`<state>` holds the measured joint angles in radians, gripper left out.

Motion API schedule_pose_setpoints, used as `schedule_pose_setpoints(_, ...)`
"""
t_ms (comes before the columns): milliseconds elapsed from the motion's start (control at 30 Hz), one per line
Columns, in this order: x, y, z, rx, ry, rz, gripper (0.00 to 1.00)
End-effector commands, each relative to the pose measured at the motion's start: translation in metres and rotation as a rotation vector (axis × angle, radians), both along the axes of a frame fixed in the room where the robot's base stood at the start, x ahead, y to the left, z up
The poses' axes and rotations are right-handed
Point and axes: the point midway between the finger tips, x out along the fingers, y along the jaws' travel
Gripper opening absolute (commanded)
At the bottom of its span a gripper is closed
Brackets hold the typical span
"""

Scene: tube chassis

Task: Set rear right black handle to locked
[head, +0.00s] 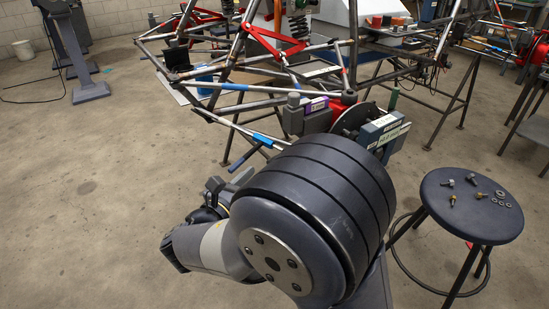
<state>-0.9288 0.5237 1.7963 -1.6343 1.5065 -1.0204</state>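The tube chassis (215,85) stands at the top middle on a dark metal stand. A grey clamp-like unit with a purple label (316,104) and another with a green label (386,134) sit at its near end, beside a red part and a dark disc. A dark T-shaped handle (246,158) sticks out at the near left of these units. I cannot tell whether it is the rear right black handle, or whether it is locked. My arm's large dark joint fills the lower middle and hides what lies behind it. My gripper's fingers are not visible.
A round dark stool (471,204) with several bolts and nuts on it stands at the right.

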Motion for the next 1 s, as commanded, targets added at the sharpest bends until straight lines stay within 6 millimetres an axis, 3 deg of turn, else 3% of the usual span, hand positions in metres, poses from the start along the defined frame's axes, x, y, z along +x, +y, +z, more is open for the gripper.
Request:
schedule_pose_setpoints(300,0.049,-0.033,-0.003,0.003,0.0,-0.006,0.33)
schedule_pose_setpoints(500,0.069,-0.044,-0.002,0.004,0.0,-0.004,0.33)
schedule_pose_setpoints(900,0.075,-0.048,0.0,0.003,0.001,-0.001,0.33)
schedule_pose_setpoints(1000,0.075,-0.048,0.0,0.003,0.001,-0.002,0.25)
